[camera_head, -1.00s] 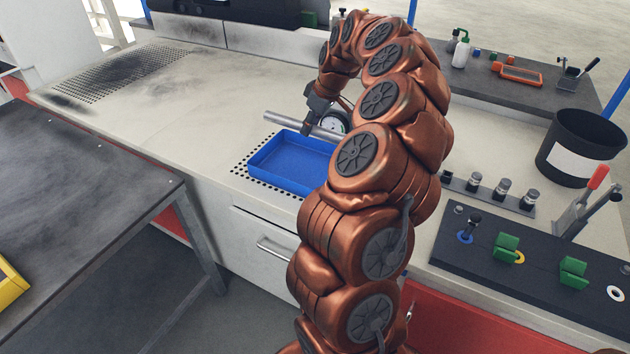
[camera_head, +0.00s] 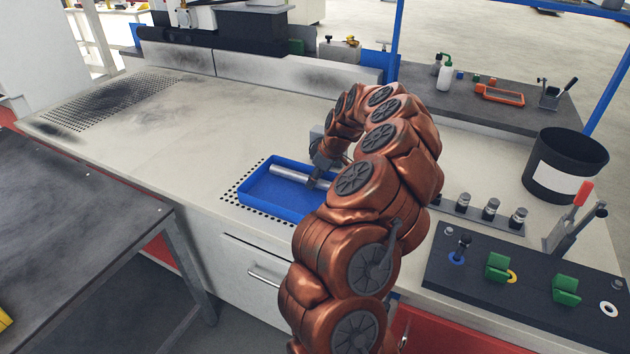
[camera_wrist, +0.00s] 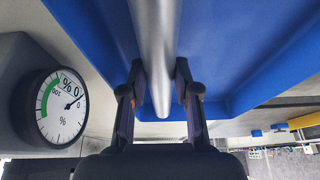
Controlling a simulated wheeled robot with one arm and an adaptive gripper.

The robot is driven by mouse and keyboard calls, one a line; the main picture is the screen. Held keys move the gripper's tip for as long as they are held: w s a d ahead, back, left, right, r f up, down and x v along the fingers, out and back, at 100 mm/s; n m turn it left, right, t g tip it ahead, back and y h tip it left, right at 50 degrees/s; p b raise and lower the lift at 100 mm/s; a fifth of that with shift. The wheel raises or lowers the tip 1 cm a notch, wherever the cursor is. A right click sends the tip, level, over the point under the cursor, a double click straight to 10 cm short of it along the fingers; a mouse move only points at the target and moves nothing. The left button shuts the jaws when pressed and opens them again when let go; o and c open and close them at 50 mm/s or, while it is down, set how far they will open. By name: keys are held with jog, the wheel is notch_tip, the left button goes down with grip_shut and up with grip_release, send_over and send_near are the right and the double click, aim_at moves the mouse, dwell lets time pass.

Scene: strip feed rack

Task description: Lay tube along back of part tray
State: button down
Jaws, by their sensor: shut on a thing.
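The tube (camera_head: 290,173) is a plain grey metal cylinder. In the head view its left end shows within the outline of the blue part tray (camera_head: 268,205), close to the tray's back wall and roughly in line with it. My arm hides its right part. My gripper (camera_head: 318,182) is at the tube, over the tray. In the wrist view my gripper (camera_wrist: 158,75) has one finger on each side of the tube (camera_wrist: 155,40) and is shut on it. The blue tray (camera_wrist: 235,35) lies behind the tube. I cannot tell whether the tube touches the tray floor.
A round dial gauge (camera_wrist: 62,107) stands beside the gripper in the wrist view. A black bin (camera_head: 565,165) and a dark fixture board with green blocks (camera_head: 497,267) are on the right. The bench top (camera_head: 190,140) left of the tray is clear.

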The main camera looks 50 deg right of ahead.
jog(key=shift+f, duration=0.6)
jog(key=shift+f, duration=0.1)
jog(key=shift+f, duration=0.15)
jog(key=c, duration=0.8)
grip_release()
jog(key=shift+c, duration=0.2)
